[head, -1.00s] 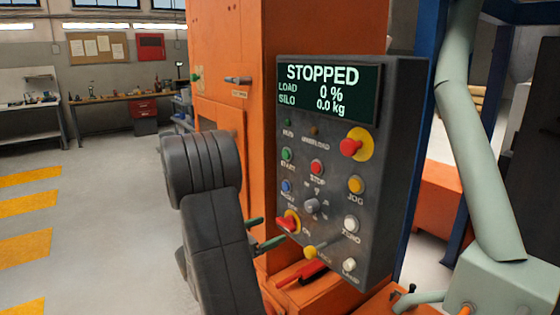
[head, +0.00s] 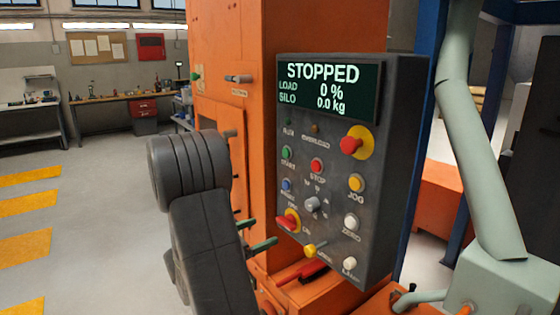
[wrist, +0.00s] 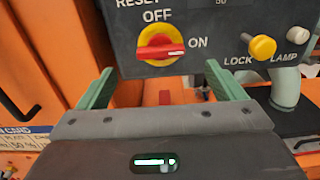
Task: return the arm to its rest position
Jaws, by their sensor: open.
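My arm (head: 195,215) stands in front of the orange machine in the head view, left of the control panel (head: 310,150). My gripper (wrist: 168,90) is open and empty in the wrist view, with its two green fingers spread apart below the panel's lower part. In the head view only its green finger pieces show, close to the panel's lower left edge. The red switch (wrist: 160,52) with a yellow ring lies ahead between the fingers, its handle pointing toward ON. No contact between fingers and panel can be made out.
The panel display (head: 325,88) reads STOPPED, load 0 %, silo 0.0 kg. The yellow lock knob (wrist: 262,46) is right of the switch. A pale green pipe (head: 480,150) stands at right. Open floor (head: 95,220) with yellow stripes lies at left.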

